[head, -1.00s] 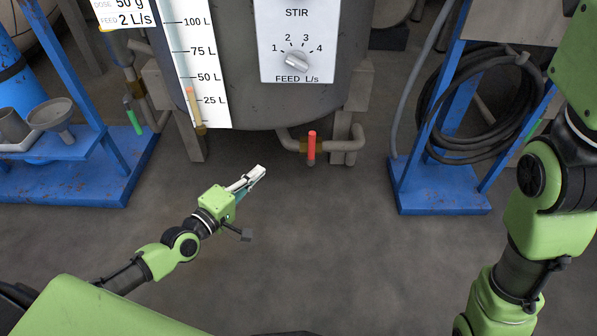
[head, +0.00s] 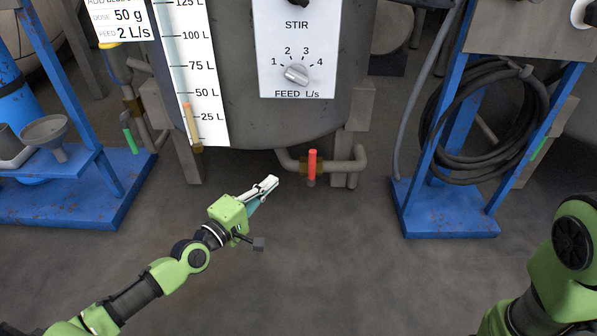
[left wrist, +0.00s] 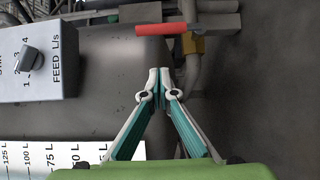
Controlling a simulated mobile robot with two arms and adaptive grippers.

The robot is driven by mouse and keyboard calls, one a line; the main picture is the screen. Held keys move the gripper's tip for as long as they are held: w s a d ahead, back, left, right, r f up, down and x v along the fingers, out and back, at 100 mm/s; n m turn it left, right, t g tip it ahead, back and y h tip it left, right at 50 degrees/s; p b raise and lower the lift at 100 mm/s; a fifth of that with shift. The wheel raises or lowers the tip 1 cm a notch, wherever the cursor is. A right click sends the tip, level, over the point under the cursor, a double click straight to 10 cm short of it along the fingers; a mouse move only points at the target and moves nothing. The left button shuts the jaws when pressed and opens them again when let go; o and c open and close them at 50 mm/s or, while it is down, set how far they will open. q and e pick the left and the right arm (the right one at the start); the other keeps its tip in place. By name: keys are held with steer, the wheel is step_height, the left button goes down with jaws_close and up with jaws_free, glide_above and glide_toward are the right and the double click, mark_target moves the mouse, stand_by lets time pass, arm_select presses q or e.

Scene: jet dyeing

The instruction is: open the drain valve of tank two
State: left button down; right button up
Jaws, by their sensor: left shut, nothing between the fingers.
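The tank (head: 240,100) stands at the top middle of the head view, with a level scale and a STIR / FEED dial panel. Its drain valve has a red handle (head: 312,164) on a brass body, on the pipe under the tank; the handle points upright. In the left wrist view the red handle (left wrist: 161,29) lies sideways beyond the fingertips, beside the brass body (left wrist: 193,44). My left gripper (head: 271,182) is shut and empty, to the left of and a little below the handle, apart from it. In the left wrist view its fingertips (left wrist: 164,72) meet. My right gripper is out of view.
A blue stand (head: 450,210) with a coiled black hose (head: 470,120) is at right. A blue shelf (head: 75,195) with a funnel (head: 45,132) is at left, near a green-handled valve (head: 129,133). The floor in front of the tank is clear.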

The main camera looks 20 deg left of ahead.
mark_target(312, 168)
arm_select(q)
steer(key=w+d, duration=0.5)
steer(key=w, duration=0.2)
steer(key=shift+w+d+b, duration=0.25)
steer(key=shift+w+b, duration=0.05)
steer(key=shift+w, duration=0.1)
